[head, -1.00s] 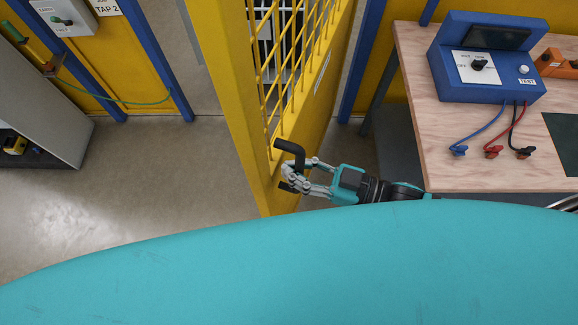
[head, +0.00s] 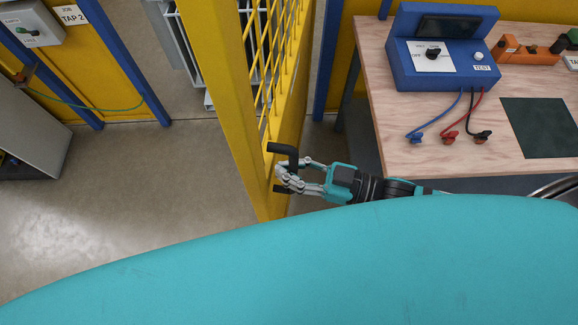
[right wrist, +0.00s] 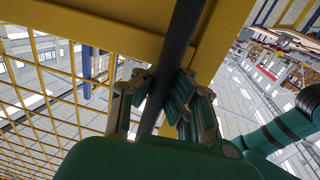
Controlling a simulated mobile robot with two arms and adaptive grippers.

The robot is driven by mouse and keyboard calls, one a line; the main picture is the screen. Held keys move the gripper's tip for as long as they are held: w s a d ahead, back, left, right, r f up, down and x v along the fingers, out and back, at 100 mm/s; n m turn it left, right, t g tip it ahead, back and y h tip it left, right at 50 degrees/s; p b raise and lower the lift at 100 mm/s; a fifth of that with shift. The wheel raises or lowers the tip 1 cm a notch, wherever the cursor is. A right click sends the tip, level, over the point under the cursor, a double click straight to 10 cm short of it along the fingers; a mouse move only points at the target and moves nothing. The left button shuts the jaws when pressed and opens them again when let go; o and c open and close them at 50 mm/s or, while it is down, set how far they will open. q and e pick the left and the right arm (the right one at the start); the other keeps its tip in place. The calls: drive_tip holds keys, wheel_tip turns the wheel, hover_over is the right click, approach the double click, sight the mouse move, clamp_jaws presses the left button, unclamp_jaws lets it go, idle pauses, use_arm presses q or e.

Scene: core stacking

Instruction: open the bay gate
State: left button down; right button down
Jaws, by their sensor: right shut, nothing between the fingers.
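The yellow mesh bay gate (head: 232,110) stands at an angle in the middle of the head view, with floor on its left side. Its black handle (head: 285,149) sticks out near the lower end of its post. My right gripper (head: 281,178) is at the handle, fingers shut, with no clear grip on the bar. In the right wrist view the dark handle bar (right wrist: 181,42) runs down between the finger linkages of my right gripper (right wrist: 166,84), and the gate's mesh (right wrist: 50,80) is to the left. My left gripper is not in view.
A wooden bench (head: 375,110) with a blue test box (head: 440,75), clip leads and a dark mat (head: 540,128) stands to the right. A grey cabinet (head: 35,135) is at the left. Grey finned equipment (head: 190,50) shows behind the gate. Floor (head: 150,180) left of the gate is clear.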

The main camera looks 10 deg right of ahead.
drive_tip(key=c, duration=1.2)
unclamp_jaws()
drive_tip(key=shift+s, duration=0.1)
drive_tip(key=shift+c, duration=0.2)
drive_tip(key=v, duration=1.2)
